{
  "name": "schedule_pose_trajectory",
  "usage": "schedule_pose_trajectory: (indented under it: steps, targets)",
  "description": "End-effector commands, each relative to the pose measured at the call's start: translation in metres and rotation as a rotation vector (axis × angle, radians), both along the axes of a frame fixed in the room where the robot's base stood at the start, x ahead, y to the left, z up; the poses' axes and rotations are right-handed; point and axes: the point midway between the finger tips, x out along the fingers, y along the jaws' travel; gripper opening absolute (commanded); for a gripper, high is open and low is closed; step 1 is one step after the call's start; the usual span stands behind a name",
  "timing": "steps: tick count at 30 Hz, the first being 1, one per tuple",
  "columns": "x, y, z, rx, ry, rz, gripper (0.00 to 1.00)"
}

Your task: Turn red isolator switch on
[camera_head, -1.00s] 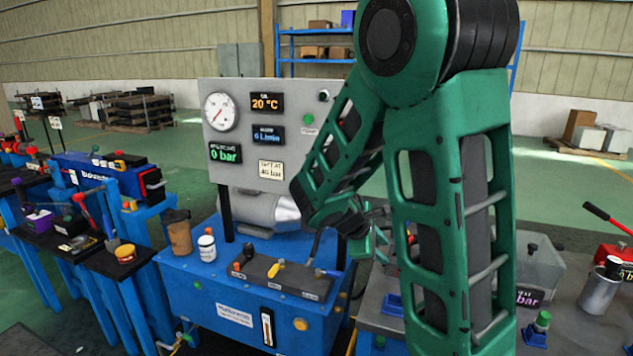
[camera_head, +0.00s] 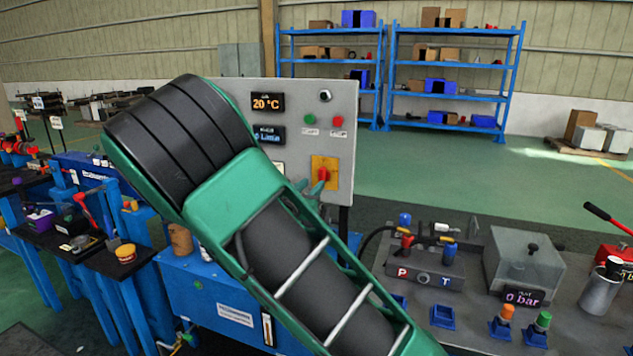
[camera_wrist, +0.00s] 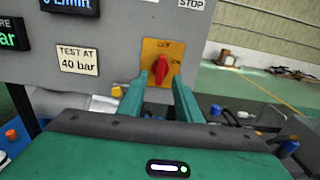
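The red isolator switch (camera_head: 323,174) is a red knob on a yellow plate on the grey control panel (camera_head: 345,130). In the wrist view the red knob (camera_wrist: 160,66) stands about upright, towards the OFF mark at the top; the ON mark is at its right. My gripper (camera_wrist: 160,82) is open, with one green finger on each side of the knob in the picture. I cannot tell whether the fingers touch it. In the head view my arm hides most of the gripper, with green fingers just showing below the switch.
A green button (camera_head: 309,118) and a red button (camera_head: 337,121) sit above the switch. A "TEST AT 40 bar" label (camera_wrist: 77,60) is left of it. The bench at right holds a P/T block (camera_head: 425,272) and a grey box (camera_head: 522,262).

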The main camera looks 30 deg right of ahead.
Motion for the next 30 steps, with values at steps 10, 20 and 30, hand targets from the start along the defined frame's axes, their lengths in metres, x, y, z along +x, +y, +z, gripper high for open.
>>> schedule_pose_trajectory:
  steps: [10, 20, 30]
  targets:
    - [0.033, -0.045, 0.000, 0.003, 0.000, -0.004, 0.31]
    - [0.042, -0.055, -0.001, 0.004, 0.000, -0.001, 0.31]
    - [0.042, -0.055, 0.000, 0.004, -0.001, -0.002, 0.00]
